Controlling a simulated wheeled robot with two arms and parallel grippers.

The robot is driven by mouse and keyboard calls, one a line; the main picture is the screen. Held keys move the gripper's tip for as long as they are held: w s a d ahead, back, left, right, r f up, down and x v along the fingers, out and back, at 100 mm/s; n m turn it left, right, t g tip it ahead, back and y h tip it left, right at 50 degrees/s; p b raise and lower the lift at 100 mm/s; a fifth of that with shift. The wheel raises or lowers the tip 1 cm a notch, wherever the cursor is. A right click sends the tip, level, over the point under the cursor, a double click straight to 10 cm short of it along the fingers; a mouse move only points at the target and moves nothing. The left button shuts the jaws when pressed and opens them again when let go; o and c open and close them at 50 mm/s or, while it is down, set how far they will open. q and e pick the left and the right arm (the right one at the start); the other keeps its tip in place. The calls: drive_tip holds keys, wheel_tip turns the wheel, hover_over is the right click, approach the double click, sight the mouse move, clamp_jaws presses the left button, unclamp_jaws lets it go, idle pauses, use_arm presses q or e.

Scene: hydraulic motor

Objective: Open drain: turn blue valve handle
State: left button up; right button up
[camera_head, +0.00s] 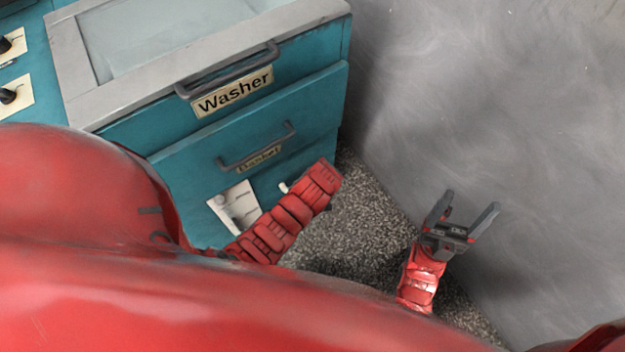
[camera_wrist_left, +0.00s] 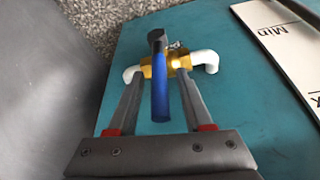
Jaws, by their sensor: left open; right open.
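The valve shows in the left wrist view, with a blue handle (camera_wrist_left: 161,92) on a brass body (camera_wrist_left: 177,64) and white pipe elbows at both sides (camera_wrist_left: 205,61). It sits on a teal panel (camera_wrist_left: 120,65). My left gripper (camera_wrist_left: 160,75) is open, one finger on each side of the blue handle. I cannot tell whether either finger touches it. In the head view my left arm hides the valve handle, and the left gripper is hidden too. My right gripper (camera_head: 469,208) is open and empty, in front of the grey wall.
A teal washer cabinet (camera_head: 220,150) with a "Washer" label (camera_head: 232,92) and handles stands at the left. A white gauge plate marked "Min" (camera_wrist_left: 275,38) is to the right of the valve. Speckled floor (camera_head: 360,220) and a grey wall (camera_head: 500,110) lie to the right.

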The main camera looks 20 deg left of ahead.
use_arm(q)
drive_tip(key=shift+c, duration=0.2)
clamp_jaws()
idle(1.2)
